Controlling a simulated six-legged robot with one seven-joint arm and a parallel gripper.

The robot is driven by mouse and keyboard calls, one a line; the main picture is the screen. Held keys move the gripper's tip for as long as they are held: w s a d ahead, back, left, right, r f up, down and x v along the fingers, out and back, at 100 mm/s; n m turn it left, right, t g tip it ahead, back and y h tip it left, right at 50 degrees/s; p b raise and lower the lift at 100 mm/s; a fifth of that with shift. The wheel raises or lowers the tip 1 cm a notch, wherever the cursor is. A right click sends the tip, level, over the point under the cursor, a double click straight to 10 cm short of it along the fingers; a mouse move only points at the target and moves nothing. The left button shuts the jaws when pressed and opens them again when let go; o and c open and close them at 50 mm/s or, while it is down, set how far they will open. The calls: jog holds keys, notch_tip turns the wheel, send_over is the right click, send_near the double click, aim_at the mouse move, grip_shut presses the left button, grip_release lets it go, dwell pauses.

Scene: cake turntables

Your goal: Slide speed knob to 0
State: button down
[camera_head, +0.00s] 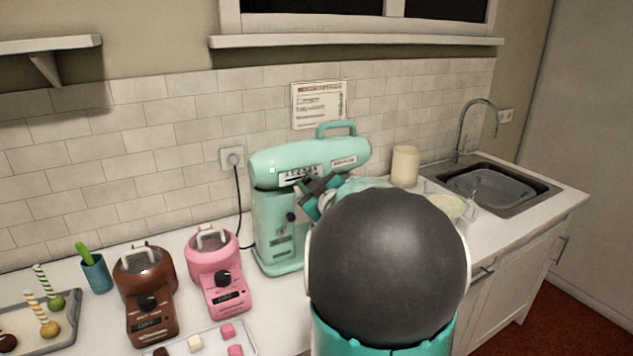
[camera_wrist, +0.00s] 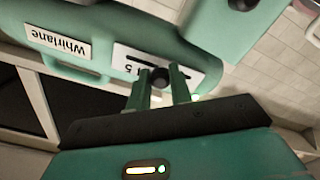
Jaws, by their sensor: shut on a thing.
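The mint-green stand mixer (camera_head: 268,217) stands on the counter against the tiled wall. Its head carries a white speed scale (camera_head: 299,173) on the front; the scale also shows in the wrist view (camera_wrist: 128,55), upside down and partly covered. The dark round speed knob (camera_wrist: 160,77) sits at the scale's slot, between my fingers. My gripper (camera_wrist: 164,84) is shut on the knob, with one green finger on each side. In the head view my gripper (camera_head: 313,193) is at the front of the mixer head. The knob's exact setting is hidden there.
A brown melter (camera_head: 146,290) and a pink one (camera_head: 218,275) stand left of the mixer. A cream jar (camera_head: 405,166), a bowl (camera_head: 449,206) and a sink (camera_head: 490,187) are to the right. A power cord (camera_head: 238,200) hangs beside the mixer.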

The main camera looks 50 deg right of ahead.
aim_at(284, 180)
jog(key=a, duration=0.2)
jog(key=w+a, duration=0.1)
jog(key=a, duration=0.1)
jog(key=shift+w+a, duration=0.15)
jog(key=shift+w, duration=0.05)
jog(key=c, duration=1.3)
grip_release()
jog(key=shift+a, duration=0.2)
jog(key=shift+d, duration=0.2)
jog(key=shift+s+a, duration=0.1)
jog(key=shift+s, duration=0.45)
jog(key=v, duration=1.2)
jog(key=shift+s+a, duration=0.15)
jog(key=shift+s, duration=0.25)
